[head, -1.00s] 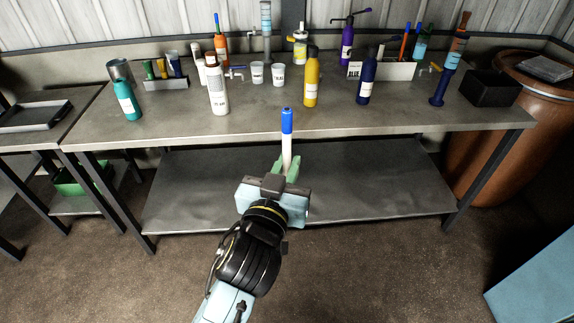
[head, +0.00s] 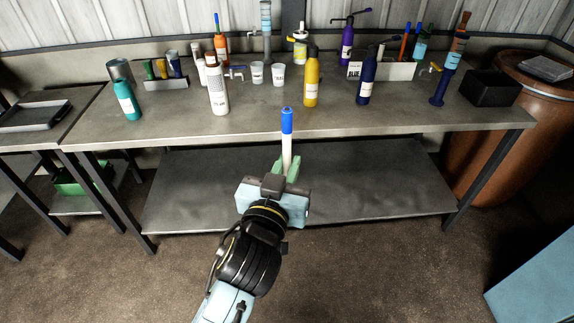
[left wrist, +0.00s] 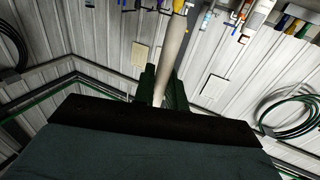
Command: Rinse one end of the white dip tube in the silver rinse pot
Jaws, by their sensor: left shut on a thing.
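The white dip tube (head: 287,151) stands upright in my left gripper (head: 287,168), its blue end up, in front of the bench's front edge. The gripper's green fingers are shut around the tube's lower part and hide its bottom end. In the left wrist view the tube (left wrist: 174,52) rises from between the green fingers (left wrist: 162,88). The silver rinse pot (head: 121,70) stands on the bench at the back left, behind a teal bottle (head: 129,106), well away from the gripper. My right gripper is not in view.
The bench (head: 300,122) has a clear front strip. A white bottle (head: 217,95), yellow bottle (head: 311,85) and dark blue bottle (head: 366,85) stand behind it. Two white cups (head: 278,75) stand mid-bench. A small rack (head: 166,84) is right of the pot. A black box (head: 491,90) is at right.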

